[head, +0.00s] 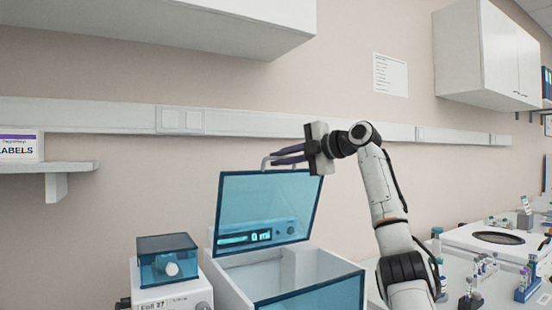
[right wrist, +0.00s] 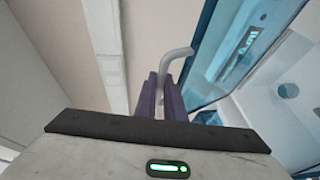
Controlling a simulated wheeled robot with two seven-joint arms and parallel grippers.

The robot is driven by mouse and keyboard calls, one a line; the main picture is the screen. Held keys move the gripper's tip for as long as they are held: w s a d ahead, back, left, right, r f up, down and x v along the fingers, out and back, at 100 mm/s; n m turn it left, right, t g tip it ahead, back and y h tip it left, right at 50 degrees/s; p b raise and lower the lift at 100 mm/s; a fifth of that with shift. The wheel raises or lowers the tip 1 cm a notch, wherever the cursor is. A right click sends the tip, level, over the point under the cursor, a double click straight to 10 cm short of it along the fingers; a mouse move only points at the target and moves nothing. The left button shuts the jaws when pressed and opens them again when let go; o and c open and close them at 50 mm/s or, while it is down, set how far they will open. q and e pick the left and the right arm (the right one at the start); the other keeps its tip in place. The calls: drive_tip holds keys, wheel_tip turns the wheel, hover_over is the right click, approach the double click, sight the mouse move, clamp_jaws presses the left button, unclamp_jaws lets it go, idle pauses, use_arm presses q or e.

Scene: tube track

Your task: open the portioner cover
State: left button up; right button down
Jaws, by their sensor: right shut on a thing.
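The portioner (head: 232,291) is a white box with a blue see-through front and a display reading 0. Its blue see-through cover (head: 262,200) stands raised, tilted up from the box, and the white inside shows below it. A grey bar handle (head: 264,163) sits at the cover's top edge. My right gripper (head: 277,157) is shut on this handle, its dark purple fingers coming from the right. In the right wrist view, the bent handle (right wrist: 178,54) runs between the fingertips (right wrist: 161,80), with the cover (right wrist: 215,50) to the right. My left gripper is not in view.
A small device with a blue cover (head: 168,259) stands left of the portioner. Racks of tubes (head: 527,282) and a white unit with a dark round opening (head: 497,238) are at the right.

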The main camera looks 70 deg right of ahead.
drive_tip(key=c, duration=1.8)
unclamp_jaws()
drive_tip(key=shift+c, duration=0.2)
drive_tip(key=b+v, duration=0.3)
drive_tip(key=v, duration=0.7)
drive_tip(key=shift+s, duration=0.3)
drive_tip(key=shift+w, duration=0.1)
